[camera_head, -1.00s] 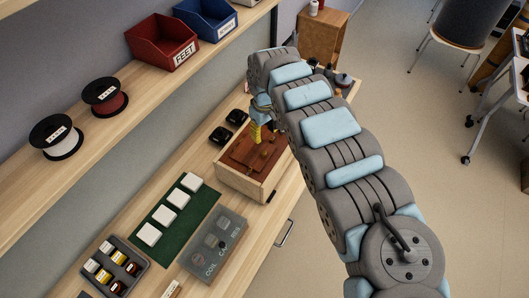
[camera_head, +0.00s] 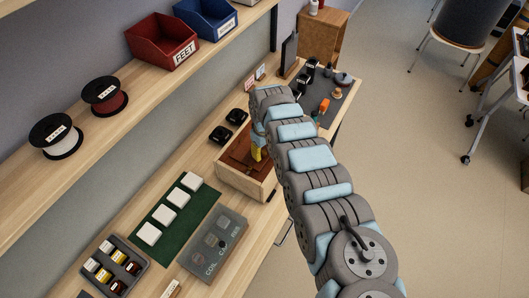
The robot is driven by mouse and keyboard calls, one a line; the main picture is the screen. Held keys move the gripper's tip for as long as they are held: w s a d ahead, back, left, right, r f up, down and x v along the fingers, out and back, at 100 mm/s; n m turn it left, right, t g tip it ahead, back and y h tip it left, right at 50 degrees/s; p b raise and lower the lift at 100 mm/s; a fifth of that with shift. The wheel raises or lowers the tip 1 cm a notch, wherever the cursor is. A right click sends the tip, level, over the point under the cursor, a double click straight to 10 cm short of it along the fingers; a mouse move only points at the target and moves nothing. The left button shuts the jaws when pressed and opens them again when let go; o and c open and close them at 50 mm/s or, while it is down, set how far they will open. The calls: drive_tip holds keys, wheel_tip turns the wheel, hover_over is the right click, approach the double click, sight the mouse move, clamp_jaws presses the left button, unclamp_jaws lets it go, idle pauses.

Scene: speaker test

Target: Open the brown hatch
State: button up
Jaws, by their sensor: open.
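A light wooden box (camera_head: 243,184) stands on the bench, with the reddish-brown hatch (camera_head: 236,157) showing in its top. My gripper (camera_head: 259,153), with yellow fingers, is over the right part of the hatch. The gripper is open; whether it touches the hatch or a knob on it cannot be made out. My arm and the gripper hide the right part of the hatch and the box's far right corner. Whether the hatch is lifted at all is hard to tell.
Two black objects (camera_head: 228,125) sit just behind the box. A green mat (camera_head: 173,216) with white blocks and a grey-lidded case (camera_head: 214,247) lie in front. A dark mat (camera_head: 342,97) with small items is at the far end. A shelf (camera_head: 120,100) overhangs the left.

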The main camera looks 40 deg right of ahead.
drive_tip(key=shift+f, duration=0.35)
clamp_jaws()
